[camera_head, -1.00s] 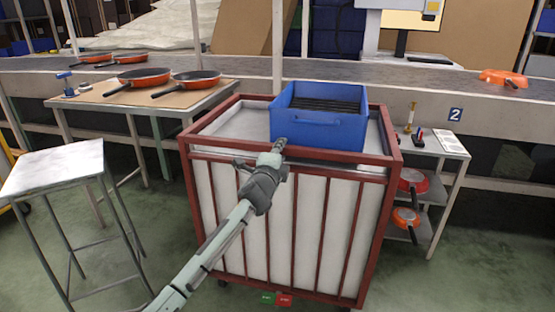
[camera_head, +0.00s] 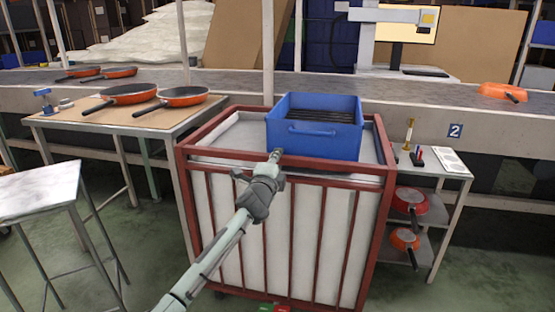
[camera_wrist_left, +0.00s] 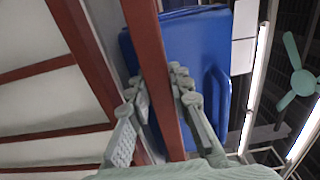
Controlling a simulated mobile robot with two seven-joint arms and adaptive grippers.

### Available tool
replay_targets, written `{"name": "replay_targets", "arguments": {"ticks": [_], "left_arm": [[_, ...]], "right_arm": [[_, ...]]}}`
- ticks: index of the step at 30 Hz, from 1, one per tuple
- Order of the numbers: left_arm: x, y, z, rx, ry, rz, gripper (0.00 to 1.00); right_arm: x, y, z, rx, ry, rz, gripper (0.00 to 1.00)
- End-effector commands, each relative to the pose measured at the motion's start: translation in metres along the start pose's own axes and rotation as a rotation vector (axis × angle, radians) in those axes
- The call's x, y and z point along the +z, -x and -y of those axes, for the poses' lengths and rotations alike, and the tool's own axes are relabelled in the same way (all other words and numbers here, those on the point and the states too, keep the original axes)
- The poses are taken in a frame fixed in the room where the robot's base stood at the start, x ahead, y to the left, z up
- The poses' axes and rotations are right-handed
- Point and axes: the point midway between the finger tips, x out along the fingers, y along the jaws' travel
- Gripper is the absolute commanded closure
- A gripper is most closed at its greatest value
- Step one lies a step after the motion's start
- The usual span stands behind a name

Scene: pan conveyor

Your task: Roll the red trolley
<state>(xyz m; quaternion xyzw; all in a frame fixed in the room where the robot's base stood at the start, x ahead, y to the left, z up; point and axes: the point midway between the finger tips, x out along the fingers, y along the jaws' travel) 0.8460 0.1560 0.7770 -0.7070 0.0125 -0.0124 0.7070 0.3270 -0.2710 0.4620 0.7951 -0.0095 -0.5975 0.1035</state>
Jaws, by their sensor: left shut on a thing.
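The red trolley (camera_head: 331,169) has a red frame, pale side panels and a light inner top, and stands in the middle of the head view. My left gripper (camera_head: 274,157) is shut on the near top rail of the trolley. In the left wrist view, the fingers (camera_wrist_left: 180,90) sit on either side of the red rail (camera_wrist_left: 150,50). A blue crate (camera_head: 314,146) with dark slats inside rests on top of the trolley, just beyond the gripper; it also shows in the left wrist view (camera_wrist_left: 195,45). My right gripper is out of view.
A table (camera_head: 200,113) with orange pans (camera_head: 130,93) stands left of the trolley, and a pale stool (camera_head: 35,190) at the far left. A small shelf (camera_head: 450,190) with pans is close on the right. The conveyor (camera_head: 240,84) runs behind. Green floor is open at left.

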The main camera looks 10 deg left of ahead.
Motion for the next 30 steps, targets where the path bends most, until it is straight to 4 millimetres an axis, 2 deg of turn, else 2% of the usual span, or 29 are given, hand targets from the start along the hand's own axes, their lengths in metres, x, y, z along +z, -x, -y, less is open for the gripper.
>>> {"name": "replay_targets", "arguments": {"ticks": [2, 3, 8, 16, 20, 23, 30], "left_arm": [[0.002, -0.002, 0.006, -0.008, 0.001, 0.003, 1.00], [0.002, -0.002, 0.007, -0.008, 0.001, 0.003, 0.77], [0.002, -0.002, 0.005, -0.007, 0.001, 0.003, 0.59], [0.001, -0.001, 0.003, -0.004, 0.000, 0.002, 0.59], [0.001, 0.007, 0.002, -0.004, 0.000, 0.001, 0.59], [0.001, 0.022, 0.002, -0.004, -0.001, 0.001, 0.59], [0.001, 0.074, 0.002, -0.003, -0.001, 0.001, 0.59]], "right_arm": [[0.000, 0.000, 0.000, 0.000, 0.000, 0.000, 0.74], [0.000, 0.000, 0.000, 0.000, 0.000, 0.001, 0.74], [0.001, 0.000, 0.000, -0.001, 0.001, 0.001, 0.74], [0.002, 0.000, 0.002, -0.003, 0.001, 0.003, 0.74], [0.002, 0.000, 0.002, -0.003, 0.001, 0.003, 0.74], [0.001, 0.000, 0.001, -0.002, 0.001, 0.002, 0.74], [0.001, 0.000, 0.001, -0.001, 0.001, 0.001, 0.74]]}}
